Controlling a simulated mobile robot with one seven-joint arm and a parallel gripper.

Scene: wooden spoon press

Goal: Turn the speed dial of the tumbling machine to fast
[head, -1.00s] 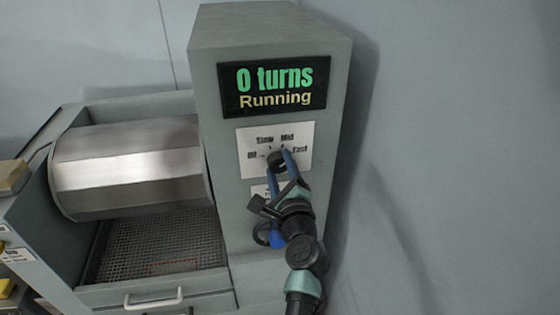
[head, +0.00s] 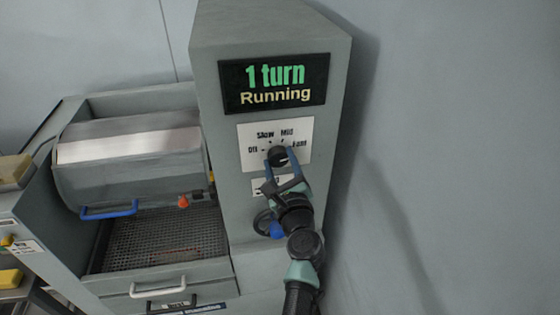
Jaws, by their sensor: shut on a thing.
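The tumbling machine's grey control column (head: 222,130) stands in the middle of the head view. Its black display (head: 274,83) reads "1 turn" and "Running". Below it is a white plate (head: 247,134) marked Off, Slow, Mid and Fast. The round black speed dial (head: 277,155) sits on this plate. My gripper (head: 281,163) comes from below, with its blue fingers on either side of the dial, shut on it. "Fast" is at the dial's right. I cannot tell the dial's exact pointing. The metal drum (head: 130,160) is left of the column.
A blue part (head: 277,230) is beside my wrist. Bare wall fills the right side.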

